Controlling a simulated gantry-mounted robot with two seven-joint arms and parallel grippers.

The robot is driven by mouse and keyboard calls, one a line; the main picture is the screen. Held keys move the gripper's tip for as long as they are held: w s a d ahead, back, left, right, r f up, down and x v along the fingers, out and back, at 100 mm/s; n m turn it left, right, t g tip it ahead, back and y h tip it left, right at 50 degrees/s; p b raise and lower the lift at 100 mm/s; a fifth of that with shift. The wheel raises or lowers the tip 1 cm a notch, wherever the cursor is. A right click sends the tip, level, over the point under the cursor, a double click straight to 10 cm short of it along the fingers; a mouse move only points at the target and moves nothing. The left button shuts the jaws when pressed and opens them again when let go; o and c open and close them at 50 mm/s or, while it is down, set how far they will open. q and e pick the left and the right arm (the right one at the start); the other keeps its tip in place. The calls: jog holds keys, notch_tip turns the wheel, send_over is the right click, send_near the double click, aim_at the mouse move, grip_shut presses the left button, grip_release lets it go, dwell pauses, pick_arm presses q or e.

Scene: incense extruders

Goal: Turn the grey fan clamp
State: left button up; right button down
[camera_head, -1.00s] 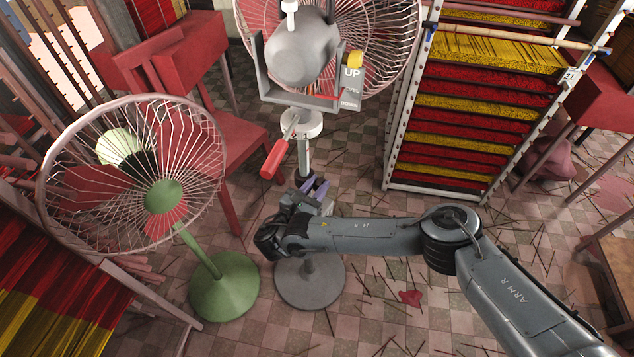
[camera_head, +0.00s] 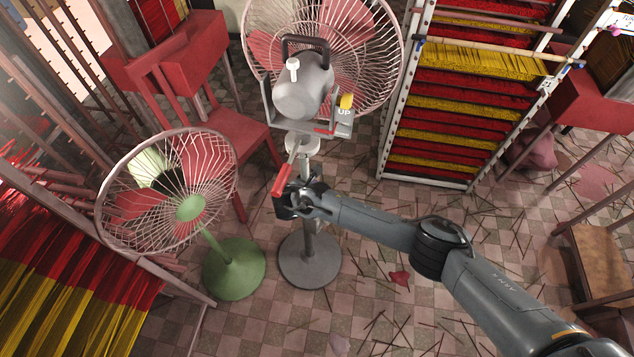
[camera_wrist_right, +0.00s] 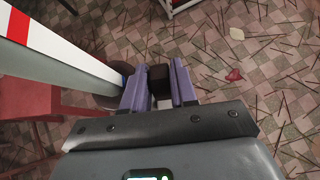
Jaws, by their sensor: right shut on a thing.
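The grey fan (camera_head: 303,90) stands behind the small green fan, on a grey column and round base (camera_head: 309,262). A lever with a red handle (camera_head: 281,180) hangs from under its head. My right gripper (camera_wrist_right: 158,88) reaches the column just below the head, beside the lever. In the right wrist view its purple fingers are shut on a small dark block, the clamp (camera_wrist_right: 159,76), at the column (camera_wrist_right: 60,52), which carries a red band. In the head view the wrist hides the clamp. My left gripper is not in view.
A green fan (camera_head: 190,208) stands close on the left. A red chair (camera_head: 220,130) is behind it. A rack of red and yellow incense bundles (camera_head: 460,110) stands at the right. Loose sticks litter the tiled floor (camera_head: 400,320), which is otherwise fairly clear at front right.

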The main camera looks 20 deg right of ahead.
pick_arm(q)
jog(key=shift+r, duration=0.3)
pick_arm(e)
jog(key=c, duration=1.3)
grip_release()
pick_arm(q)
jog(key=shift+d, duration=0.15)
pick_arm(e)
jog(key=shift+o, duration=0.2)
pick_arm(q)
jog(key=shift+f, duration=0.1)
